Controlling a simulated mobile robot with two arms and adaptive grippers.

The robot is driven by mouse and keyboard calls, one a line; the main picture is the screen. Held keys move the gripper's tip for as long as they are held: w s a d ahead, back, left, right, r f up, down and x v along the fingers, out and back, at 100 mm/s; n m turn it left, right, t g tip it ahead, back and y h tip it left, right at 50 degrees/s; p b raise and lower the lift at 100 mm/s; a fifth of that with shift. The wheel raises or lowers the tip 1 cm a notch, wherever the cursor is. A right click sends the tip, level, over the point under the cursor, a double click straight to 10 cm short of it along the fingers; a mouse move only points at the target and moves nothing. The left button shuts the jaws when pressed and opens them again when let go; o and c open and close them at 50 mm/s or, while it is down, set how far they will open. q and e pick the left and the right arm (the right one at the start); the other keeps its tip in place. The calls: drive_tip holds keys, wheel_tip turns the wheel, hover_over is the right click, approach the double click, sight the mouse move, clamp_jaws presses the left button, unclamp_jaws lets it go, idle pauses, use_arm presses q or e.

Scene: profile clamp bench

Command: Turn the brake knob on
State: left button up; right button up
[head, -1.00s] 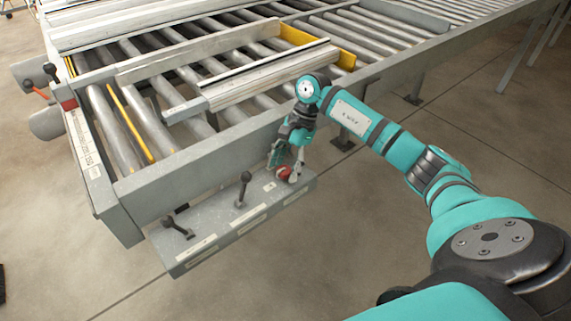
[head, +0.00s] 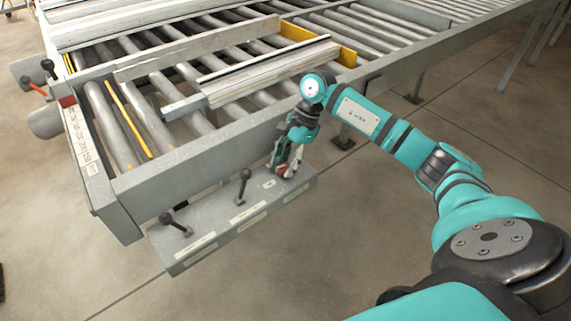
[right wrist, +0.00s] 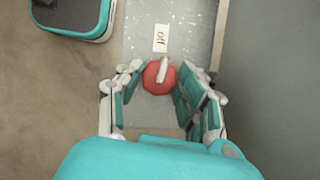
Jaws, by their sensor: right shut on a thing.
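The brake knob (right wrist: 153,84) is round and red with a pale pointer bar, on top of the grey control box (head: 220,222). In the right wrist view the bar points up, slightly right, towards a white label (right wrist: 161,38) reading "off". In the head view the knob is mostly hidden by my fingers. My right gripper (head: 284,170) is over the right end of the box, pointing down. It is shut on the knob, with fingers on both sides of it in the right wrist view (right wrist: 160,92). My left gripper is not in view.
Two black levers, one upright (head: 243,186) and one tilted (head: 175,223), stand on the box left of the knob. The roller table's front rail (head: 200,156) runs just behind the box. Aluminium profiles (head: 265,75) lie on the rollers. The floor in front is clear.

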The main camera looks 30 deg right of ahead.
drive_tip(key=m+t+b, duration=0.1)
drive_tip(key=m+b, duration=0.1)
drive_tip(key=m, duration=0.1)
drive_tip(key=shift+s+f+m, duration=0.1)
drive_tip(key=shift+m, duration=0.2)
drive_tip(key=m+t+h+b, duration=0.1)
drive_tip(key=m+t+b, duration=0.1)
drive_tip(key=m, duration=0.2)
drive_tip(key=shift+m, duration=0.3)
drive_tip(key=m+b, duration=0.1)
drive_tip(key=m, duration=0.1)
drive_tip(key=m+h+b, duration=0.1)
drive_tip(key=m, duration=0.1)
drive_tip(key=shift+a+t+h+b, duration=0.15)
drive_tip(key=shift+t+h+b, duration=0.15)
drive_tip(key=shift+t, duration=0.1)
drive_tip(key=shift+m+h+b, duration=0.7)
drive_tip(key=shift+m+b, duration=0.05)
drive_tip(key=shift+m, duration=1.05)
drive_tip(key=shift+r+m, duration=0.2)
drive_tip(key=shift+m, duration=0.1)
drive_tip(key=o, duration=1.1)
drive_tip(key=shift+s, duration=0.1)
